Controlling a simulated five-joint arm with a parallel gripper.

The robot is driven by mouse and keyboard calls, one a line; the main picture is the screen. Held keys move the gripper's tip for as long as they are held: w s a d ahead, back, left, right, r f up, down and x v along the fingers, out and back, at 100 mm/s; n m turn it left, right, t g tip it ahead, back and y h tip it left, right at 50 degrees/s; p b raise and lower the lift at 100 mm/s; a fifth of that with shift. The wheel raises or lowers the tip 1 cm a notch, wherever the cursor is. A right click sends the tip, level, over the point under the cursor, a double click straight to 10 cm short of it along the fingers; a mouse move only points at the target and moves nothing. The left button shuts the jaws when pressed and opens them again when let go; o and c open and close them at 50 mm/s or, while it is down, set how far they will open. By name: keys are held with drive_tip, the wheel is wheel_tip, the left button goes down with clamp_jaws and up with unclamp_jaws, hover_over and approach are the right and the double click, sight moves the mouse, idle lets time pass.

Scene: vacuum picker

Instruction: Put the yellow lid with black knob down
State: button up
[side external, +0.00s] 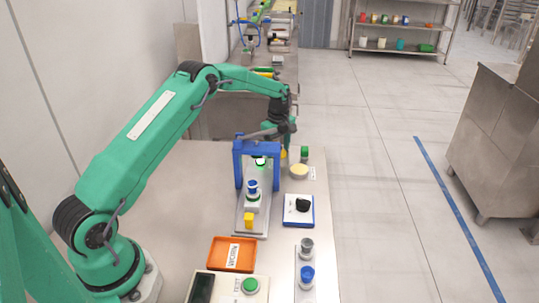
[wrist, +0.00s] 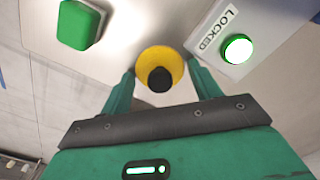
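The yellow lid (wrist: 149,57) with its black knob (wrist: 160,80) is between my gripper's two green fingertips (wrist: 160,70) in the wrist view, knob side toward the camera. The fingertips are at the lid's opposite edges, and my gripper looks shut on it. In the side view my gripper (side external: 282,145) is just behind the right post of the blue frame, and a small patch of the yellow lid (side external: 283,154) shows below it. The frame and arm hide most of the fingers. The height of the lid above the surface cannot be told.
The blue frame (side external: 239,165) stands close to my gripper. A LOCKED plate with a lit green lamp (wrist: 237,49) is nearby. An orange tray (side external: 216,255) is nearer the camera.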

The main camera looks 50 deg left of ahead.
drive_tip(key=shift+r, duration=0.1)
wheel_tip(320, 180, up, 12)
idle(0.9)
idle(0.4)
drive_tip(key=s+d+r+m+t, duration=0.1)
drive_tip(key=s+d+r+m, duration=0.35)
drive_tip(key=s+r, duration=0.35)
drive_tip(key=s+d+r+m+t, duration=0.2)
drive_tip(key=s+d+r+m, duration=0.2)
drive_tip(key=s+d+r, duration=0.3)
drive_tip(key=s+d+f+m+t, duration=0.1)
drive_tip(key=s+m, duration=0.3)
drive_tip(key=s, duration=0.7)
drive_tip(key=s+d+f+m+t, duration=0.1)
drive_tip(key=s+d+m, duration=0.2)
drive_tip(key=s, duration=0.8)
drive_tip(key=shift+d+f+m+t, duration=0.3)
drive_tip(key=shift+d+f+m, duration=0.1)
drive_tip(key=shift+m, duration=0.85)
